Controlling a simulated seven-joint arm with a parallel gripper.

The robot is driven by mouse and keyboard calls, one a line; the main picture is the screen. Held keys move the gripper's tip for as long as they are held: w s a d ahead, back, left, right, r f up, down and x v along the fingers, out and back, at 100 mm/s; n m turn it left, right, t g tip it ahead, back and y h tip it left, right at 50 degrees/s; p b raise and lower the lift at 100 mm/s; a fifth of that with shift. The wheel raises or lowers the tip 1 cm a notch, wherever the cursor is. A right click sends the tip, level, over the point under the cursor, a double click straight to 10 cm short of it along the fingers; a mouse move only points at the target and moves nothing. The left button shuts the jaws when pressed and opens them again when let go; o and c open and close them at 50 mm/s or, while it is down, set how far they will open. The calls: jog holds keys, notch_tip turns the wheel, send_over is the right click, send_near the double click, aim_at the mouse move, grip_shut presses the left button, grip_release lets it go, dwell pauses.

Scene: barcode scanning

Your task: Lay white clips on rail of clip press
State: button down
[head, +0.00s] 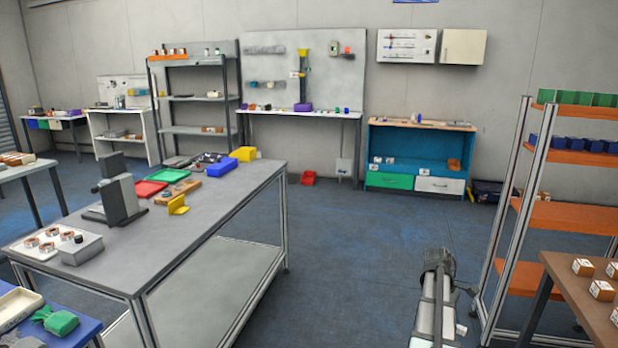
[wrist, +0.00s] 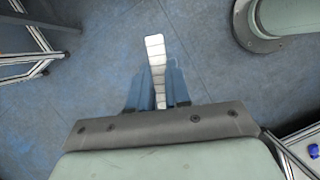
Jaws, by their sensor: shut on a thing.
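My gripper (wrist: 156,78) shows in the wrist view with its two blue fingers closed on a strip of white clips (wrist: 155,48). The strip is made of several short white segments in a row and sticks out past the fingertips, over bare floor. In the head view my arm is at the lower right, and I cannot make out the fingers there. A dark grey upright device with a flat base, perhaps the clip press (head: 116,196), stands on the grey workbench at the left. I cannot make out its rail.
The grey workbench (head: 226,196) also holds red and green trays (head: 152,188), yellow blocks (head: 244,154) and a white tray with copper-coloured rings. An orange-shelved rack (head: 560,215) stands close on the right, beside a brown table with boxes.

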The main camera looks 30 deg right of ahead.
jog(key=w+a+f+m, duration=0.1)
jog(key=w+a, duration=0.7)
jog(key=a, duration=0.5)
jog(key=w+a+f+m, duration=0.1)
jog(key=w+a, duration=0.8)
jog(key=a, duration=0.4)
jog(key=w+a+m+y, duration=0.1)
jog(key=w+a+m, duration=0.1)
jog(key=a, duration=2.8)
jog(key=shift+a+m+y, duration=0.15)
jog(key=shift+m+y, duration=0.25)
jog(key=shift+f, duration=0.1)
